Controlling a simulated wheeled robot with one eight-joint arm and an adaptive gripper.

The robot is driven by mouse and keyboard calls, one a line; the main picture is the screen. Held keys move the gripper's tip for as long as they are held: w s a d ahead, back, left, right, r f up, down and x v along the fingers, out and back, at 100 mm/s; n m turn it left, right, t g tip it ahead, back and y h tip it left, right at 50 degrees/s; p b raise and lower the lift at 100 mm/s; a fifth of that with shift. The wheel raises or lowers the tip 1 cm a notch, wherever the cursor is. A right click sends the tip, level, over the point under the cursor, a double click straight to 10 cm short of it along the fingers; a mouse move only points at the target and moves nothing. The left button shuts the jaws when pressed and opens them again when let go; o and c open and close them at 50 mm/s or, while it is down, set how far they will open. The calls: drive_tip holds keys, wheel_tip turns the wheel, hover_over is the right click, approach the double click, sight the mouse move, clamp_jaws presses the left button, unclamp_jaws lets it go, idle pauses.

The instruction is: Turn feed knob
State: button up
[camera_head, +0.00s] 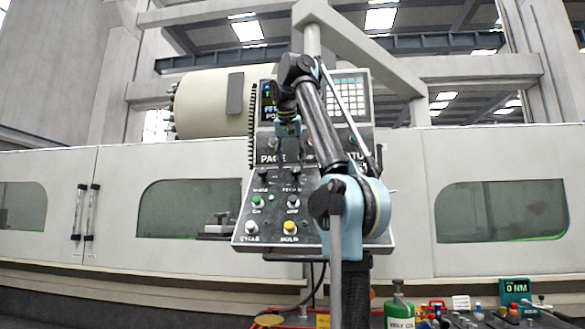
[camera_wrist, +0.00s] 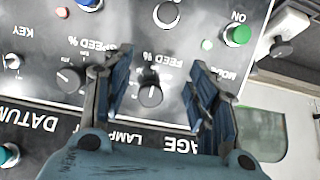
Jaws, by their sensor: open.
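The feed knob (camera_wrist: 150,92) is a dark round knob with a pointer mark, below the upside-down "FEED %" label in the wrist view. My gripper (camera_wrist: 158,62) is open, with one blue finger on each side of the knob and visible space between each finger and it. I cannot tell how far the fingertips are from the panel. In the head view my gripper (camera_head: 287,128) hangs in front of the control panel (camera_head: 340,220), and my arm covers part of the panel.
A similar speed knob (camera_wrist: 70,80) lies left of my gripper in the wrist view. A green button (camera_wrist: 238,35) is at upper right. In the head view, a yellow button (camera_head: 290,227) is low on the panel. A green bottle (camera_head: 398,310) stands at lower right.

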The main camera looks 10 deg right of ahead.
drive_tip(key=shift+s+a, duration=0.3)
drive_tip(key=shift+s, duration=0.65)
drive_tip(key=shift+s+a, duration=0.3)
drive_tip(key=shift+s, duration=0.6)
